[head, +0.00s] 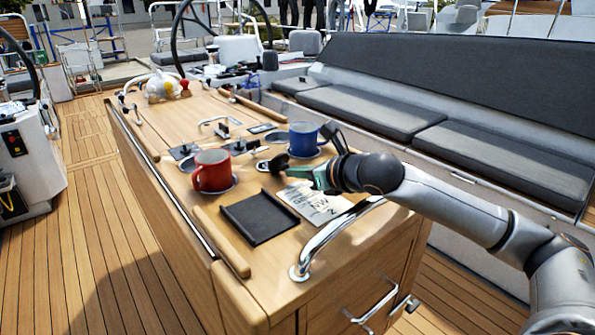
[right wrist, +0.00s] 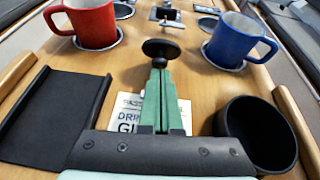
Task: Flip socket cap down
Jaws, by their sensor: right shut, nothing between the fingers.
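The socket cap (head: 277,162) is a dark round disc on the wooden table top, standing tilted up beside a small metal ring (head: 263,166). In the right wrist view the cap (right wrist: 160,49) shows as a black round knob-like shape just beyond my fingertips. My right gripper (head: 291,172) has green fingers and is shut and empty. Its tips (right wrist: 159,66) are right at the cap; I cannot tell whether they touch it. The socket opening itself is mostly hidden. My left gripper is not in view.
A red mug (head: 212,170) stands left of the cap and a blue mug (head: 304,139) behind it. A black tray (head: 259,218) and a printed card (head: 312,203) lie nearer. A metal rail (head: 335,236) rises at the front edge. A black round cup (right wrist: 258,132) stands right of my gripper.

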